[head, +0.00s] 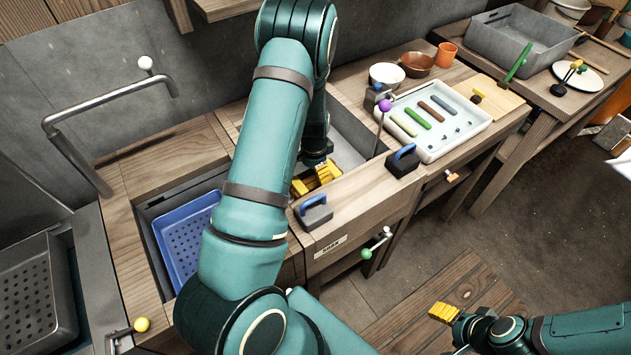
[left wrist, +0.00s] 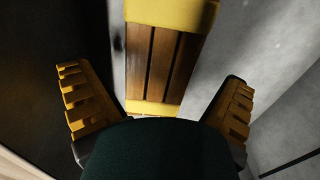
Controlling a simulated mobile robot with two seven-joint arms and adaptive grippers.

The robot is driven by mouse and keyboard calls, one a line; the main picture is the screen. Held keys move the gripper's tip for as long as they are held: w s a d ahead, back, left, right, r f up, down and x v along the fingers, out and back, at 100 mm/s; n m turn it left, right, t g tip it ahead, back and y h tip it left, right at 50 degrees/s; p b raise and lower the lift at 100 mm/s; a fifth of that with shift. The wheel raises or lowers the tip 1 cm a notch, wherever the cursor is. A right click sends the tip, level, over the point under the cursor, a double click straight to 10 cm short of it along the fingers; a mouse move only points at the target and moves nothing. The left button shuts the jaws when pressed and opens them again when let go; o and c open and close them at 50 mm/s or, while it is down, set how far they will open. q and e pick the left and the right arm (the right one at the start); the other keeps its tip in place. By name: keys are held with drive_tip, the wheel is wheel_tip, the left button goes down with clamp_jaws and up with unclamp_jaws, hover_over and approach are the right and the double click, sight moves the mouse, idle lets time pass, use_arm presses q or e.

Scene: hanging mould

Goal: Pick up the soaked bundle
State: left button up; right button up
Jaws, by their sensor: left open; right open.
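The bundle (left wrist: 152,65) shows in the left wrist view as brown wooden strips side by side, with a yellow band across each end. It lies in a grey basin. My left gripper (left wrist: 157,88) is open, one ridged yellow finger on each side of the bundle's near end, with gaps to both. In the head view my left gripper (head: 318,179) reaches down into the basin (head: 346,154); my arm hides much of it, and I cannot make out the bundle clearly there. My right gripper (head: 444,312) is open and empty, low over the floor at the right.
Blue-handled blocks (head: 313,211) stand on the counter's front edge beside the basin. A white tray (head: 455,150) with coloured bars lies to the right. A blue perforated basket (head: 182,236) sits left of my arm. Basin walls stand close around my left gripper.

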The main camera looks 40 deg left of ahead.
use_arm(q)
drive_tip(key=shift+w+f, duration=0.1)
drive_tip(key=shift+f, duration=1.35)
drive_tip(key=c, duration=1.2)
drive_tip(key=shift+c, duration=0.2)
